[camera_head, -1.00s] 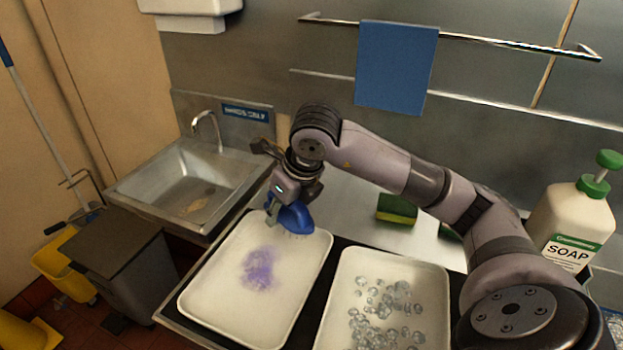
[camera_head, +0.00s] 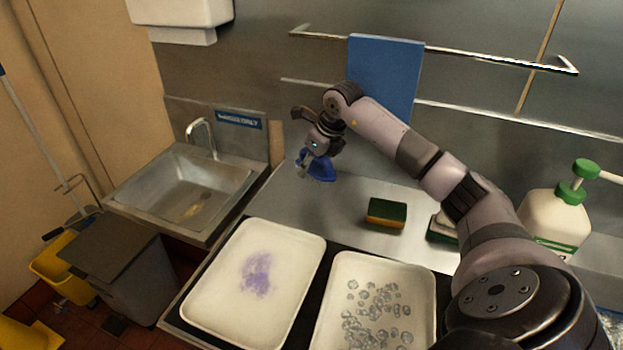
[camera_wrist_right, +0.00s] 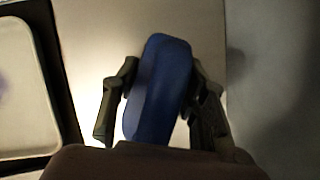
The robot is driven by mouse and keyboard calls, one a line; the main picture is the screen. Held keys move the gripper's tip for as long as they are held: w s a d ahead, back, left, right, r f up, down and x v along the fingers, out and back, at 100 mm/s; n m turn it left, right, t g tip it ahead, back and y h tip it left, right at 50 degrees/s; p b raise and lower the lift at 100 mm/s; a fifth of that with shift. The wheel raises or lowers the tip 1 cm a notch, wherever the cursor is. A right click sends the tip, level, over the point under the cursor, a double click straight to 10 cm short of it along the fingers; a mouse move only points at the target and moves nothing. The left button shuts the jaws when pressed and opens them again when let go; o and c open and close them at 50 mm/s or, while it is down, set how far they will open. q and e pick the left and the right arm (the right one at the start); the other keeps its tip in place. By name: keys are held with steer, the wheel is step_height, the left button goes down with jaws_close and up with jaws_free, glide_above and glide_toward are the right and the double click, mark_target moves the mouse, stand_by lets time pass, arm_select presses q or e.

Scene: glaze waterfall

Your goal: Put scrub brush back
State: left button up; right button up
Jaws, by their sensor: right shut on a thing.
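The blue scrub brush (camera_head: 321,170) is held in my right gripper (camera_head: 309,163), over the back part of the steel counter near the wall. In the right wrist view the blue brush (camera_wrist_right: 158,90) sits between both fingers of my right gripper (camera_wrist_right: 163,108). The fingers press against its sides. In the head view the brush is at or just above the counter; I cannot tell whether it touches. My left gripper is not in view.
A tray with a purple stain (camera_head: 219,291) and a tray with clear droplets (camera_head: 334,276) lie in front. A yellow-green sponge (camera_head: 387,213) and a soap bottle (camera_head: 556,219) stand to the right. A sink (camera_head: 150,202) is at left. Bare counter (camera_head: 345,201) surrounds the brush.

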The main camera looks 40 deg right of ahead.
mark_target(308, 192)
step_height(308, 192, down, 3)
steer(key=shift+s+a+r, duration=0.1)
steer(key=shift+a+r, duration=0.05)
steer(key=shift+f+p, duration=0.35)
steer(key=shift+f, duration=0.05)
step_height(308, 192, down, 2)
steer(key=shift+f+p, duration=0.1)
steer(key=shift+p, duration=0.5)
steer(key=shift+f, duration=0.55)
steer(key=o, duration=1.1)
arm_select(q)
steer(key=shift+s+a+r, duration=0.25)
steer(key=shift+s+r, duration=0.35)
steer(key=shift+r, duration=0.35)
